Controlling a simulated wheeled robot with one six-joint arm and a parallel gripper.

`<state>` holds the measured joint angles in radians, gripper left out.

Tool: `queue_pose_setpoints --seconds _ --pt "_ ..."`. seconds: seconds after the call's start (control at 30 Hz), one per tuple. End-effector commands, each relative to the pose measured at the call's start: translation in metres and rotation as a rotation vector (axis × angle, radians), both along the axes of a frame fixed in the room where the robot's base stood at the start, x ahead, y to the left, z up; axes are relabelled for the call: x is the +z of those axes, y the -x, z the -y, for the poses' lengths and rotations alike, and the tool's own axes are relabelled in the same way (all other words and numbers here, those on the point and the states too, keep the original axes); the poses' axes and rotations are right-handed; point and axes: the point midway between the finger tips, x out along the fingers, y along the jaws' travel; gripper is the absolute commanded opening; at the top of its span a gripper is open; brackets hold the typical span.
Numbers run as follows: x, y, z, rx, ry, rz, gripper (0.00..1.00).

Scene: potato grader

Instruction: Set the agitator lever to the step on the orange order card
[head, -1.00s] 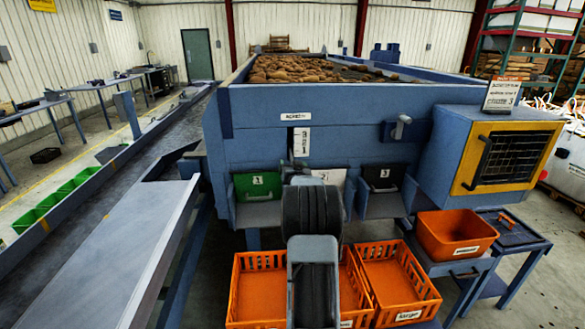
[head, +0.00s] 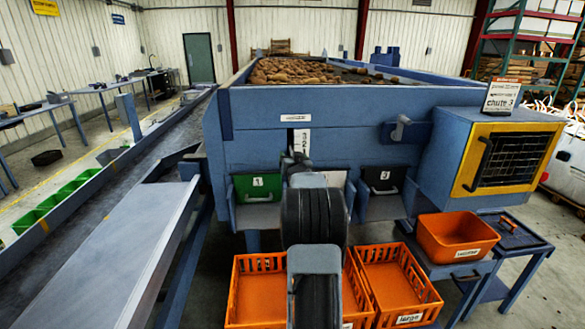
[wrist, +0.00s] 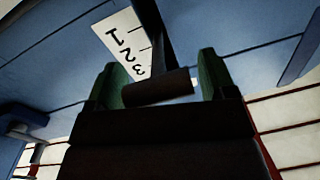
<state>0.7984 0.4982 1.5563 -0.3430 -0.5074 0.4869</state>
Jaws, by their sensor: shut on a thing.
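The agitator lever (wrist: 160,55) shows in the wrist view as a dark bar with a cylindrical handle. The handle sits between the green fingertips of my gripper (wrist: 165,88), which is shut on it. Which mark the lever points at is unclear. In the head view the scale plate (head: 301,142) shows above my arm, which hides the lever and the lower plate. A card (head: 501,97) reading "chute 3" stands on the machine's right; it looks mostly white.
A green flap marked 1 (head: 257,187) and a black flap marked 3 (head: 383,180) flank my arm. Orange crates (head: 398,285) stand below, and an orange tub (head: 456,238) sits at right.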

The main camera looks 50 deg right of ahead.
Motion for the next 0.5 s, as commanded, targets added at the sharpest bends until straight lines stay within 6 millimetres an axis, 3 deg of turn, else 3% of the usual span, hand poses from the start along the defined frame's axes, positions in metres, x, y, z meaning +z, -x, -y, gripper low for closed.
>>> queue_pose_setpoints --seconds 0.03,0.1,0.5 --pt "0.015 0.001 0.001 -0.002 0.011 0.01 0.35" --pt "0.027 0.001 0.0 -0.002 0.011 0.012 0.35" --pt "0.073 -0.006 0.003 0.001 0.008 0.009 0.35"
